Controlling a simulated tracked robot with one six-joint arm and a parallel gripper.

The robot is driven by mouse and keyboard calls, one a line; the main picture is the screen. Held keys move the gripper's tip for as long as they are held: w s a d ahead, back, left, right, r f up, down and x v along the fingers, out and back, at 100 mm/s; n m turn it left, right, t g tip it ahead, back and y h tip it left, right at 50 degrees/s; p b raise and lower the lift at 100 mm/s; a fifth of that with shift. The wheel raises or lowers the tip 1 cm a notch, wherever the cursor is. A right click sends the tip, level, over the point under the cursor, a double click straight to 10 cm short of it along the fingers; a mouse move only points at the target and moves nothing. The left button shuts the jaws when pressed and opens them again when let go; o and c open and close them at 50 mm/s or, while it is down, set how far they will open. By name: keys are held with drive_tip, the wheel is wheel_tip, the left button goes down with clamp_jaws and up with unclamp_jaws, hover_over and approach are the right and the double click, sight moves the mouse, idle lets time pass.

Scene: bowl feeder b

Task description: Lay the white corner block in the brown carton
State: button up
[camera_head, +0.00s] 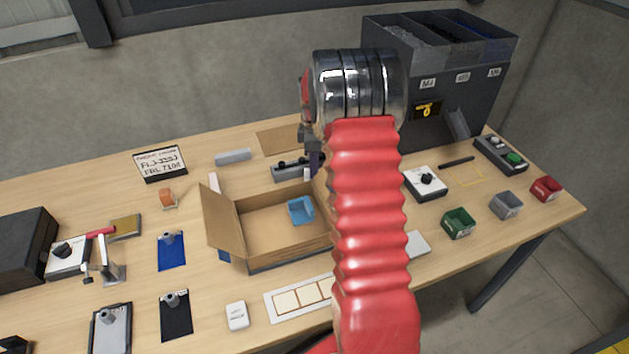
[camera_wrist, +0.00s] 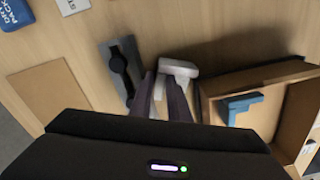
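The white corner block (camera_wrist: 180,68) is L-shaped. In the wrist view one leg sits between the fingertips of my gripper (camera_wrist: 161,88), which looks shut on it. In the head view my gripper (camera_head: 314,166) is above the back edge of the brown carton, and a small bit of the white block (camera_head: 307,173) shows at its tips. The open brown carton (camera_head: 290,257) stands mid-table; in the wrist view it is at the right (camera_wrist: 258,76). A blue corner block (camera_head: 301,210) lies inside, also seen in the wrist view (camera_wrist: 240,106). My arm hides the carton's right side.
A grey box with a dark knob (camera_head: 290,172) stands just behind the carton. The carton's left flap (camera_head: 221,222) sticks outward. A white tray with square cells (camera_head: 287,301) lies in front. The carton floor left of the blue block is clear.

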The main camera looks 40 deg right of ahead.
drive_tip(key=shift+c, duration=0.5)
clamp_jaws()
wheel_tip(320, 180, up, 18)
idle(0.5)
idle(0.4)
